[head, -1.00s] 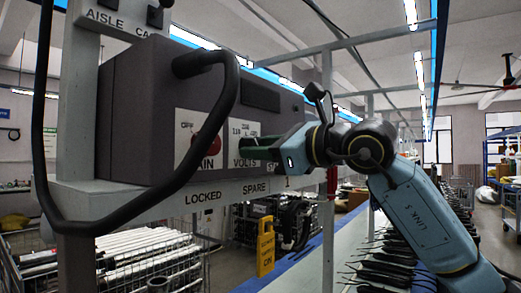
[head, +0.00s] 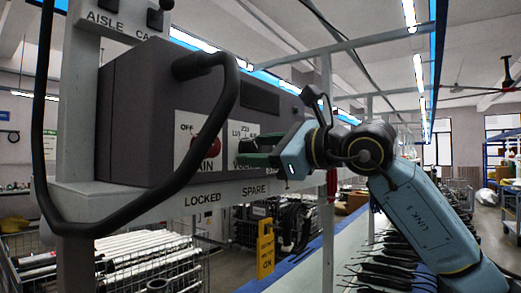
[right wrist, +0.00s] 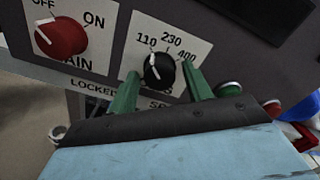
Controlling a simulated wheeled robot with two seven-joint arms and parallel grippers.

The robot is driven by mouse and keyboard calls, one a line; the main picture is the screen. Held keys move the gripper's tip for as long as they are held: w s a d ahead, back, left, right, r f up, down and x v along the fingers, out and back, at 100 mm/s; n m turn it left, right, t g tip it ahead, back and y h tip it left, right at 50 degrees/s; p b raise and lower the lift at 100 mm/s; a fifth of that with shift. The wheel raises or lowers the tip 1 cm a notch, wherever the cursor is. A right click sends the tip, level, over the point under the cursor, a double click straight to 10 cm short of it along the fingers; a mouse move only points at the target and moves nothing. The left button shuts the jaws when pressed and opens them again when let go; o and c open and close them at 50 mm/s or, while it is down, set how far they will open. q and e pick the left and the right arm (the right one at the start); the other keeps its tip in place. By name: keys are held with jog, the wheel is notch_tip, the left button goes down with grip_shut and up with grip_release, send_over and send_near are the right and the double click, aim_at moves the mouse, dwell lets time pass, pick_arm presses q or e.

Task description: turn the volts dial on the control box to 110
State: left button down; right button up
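The control box (head: 165,90) is a dark grey case on a pale shelf in the head view. Its volts dial (right wrist: 160,71) is a black knob on a white plate, marked 110, 230 and 400. The knob's white pointer line points up and slightly left, about toward the 110 mark. My right gripper (right wrist: 162,76) has its green fingers apart, one on each side of the dial, with visible gaps to it. In the head view, my right gripper (head: 244,159) covers the dial. My left gripper is not in view.
A red OFF/ON dial (right wrist: 62,37) sits left of the volts dial. A green button (right wrist: 229,90) and a red button (right wrist: 272,108) lie to the right. A yellow tag (head: 265,250) hangs below the shelf.

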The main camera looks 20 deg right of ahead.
dwell(0.3)
jog(key=b+v, duration=0.2)
jog(key=v, duration=1.1)
jog(key=shift+s+d, duration=0.1)
jog(key=shift+s, duration=0.05)
